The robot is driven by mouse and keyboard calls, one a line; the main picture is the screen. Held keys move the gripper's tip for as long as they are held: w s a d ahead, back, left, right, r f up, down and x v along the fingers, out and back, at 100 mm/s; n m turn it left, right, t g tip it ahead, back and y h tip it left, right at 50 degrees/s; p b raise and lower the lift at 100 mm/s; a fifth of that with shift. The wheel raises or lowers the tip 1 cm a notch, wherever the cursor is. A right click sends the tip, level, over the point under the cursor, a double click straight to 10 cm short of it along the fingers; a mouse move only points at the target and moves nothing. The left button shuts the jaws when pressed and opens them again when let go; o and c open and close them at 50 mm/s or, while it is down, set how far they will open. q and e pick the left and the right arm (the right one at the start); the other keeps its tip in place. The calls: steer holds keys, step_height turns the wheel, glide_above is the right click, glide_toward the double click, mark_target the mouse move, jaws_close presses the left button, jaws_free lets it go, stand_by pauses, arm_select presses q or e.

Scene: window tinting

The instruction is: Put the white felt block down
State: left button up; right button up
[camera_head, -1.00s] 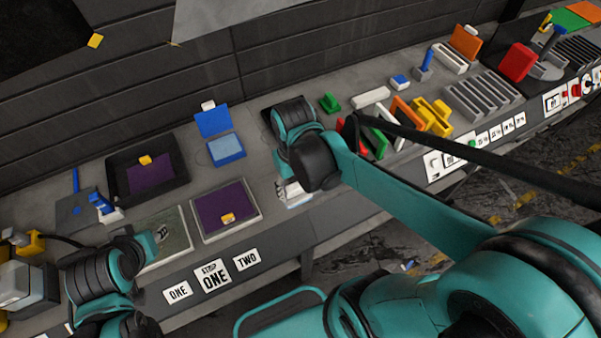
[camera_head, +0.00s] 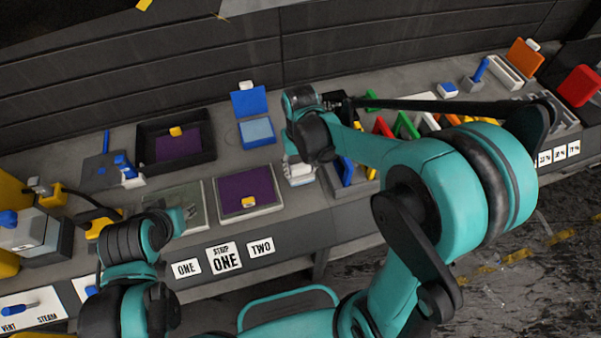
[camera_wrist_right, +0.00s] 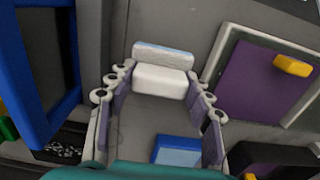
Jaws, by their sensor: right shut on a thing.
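The white felt block (camera_wrist_right: 160,78) is in the right wrist view, between the fingertips of my right gripper (camera_wrist_right: 158,92). It has a pale blue-white strip along its far edge. My right gripper is shut on it. In the head view, my right gripper (camera_head: 298,170) points down just right of the purple-sheeted tray (camera_head: 246,188), low over the bench. Whether the block touches the bench cannot be told.
A blue-lidded box with a pale blue pad (camera_head: 257,132) stands behind the right gripper. A dark tray (camera_head: 203,150) with a purple sheet is at the back left. The bench's front edge is near.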

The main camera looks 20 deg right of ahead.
step_height(320, 180, down, 2)
steer(key=shift+f+b, duration=0.25)
steer(key=shift+b, duration=0.05)
steer(key=shift+f, duration=0.15)
steer(key=o, duration=1.3)
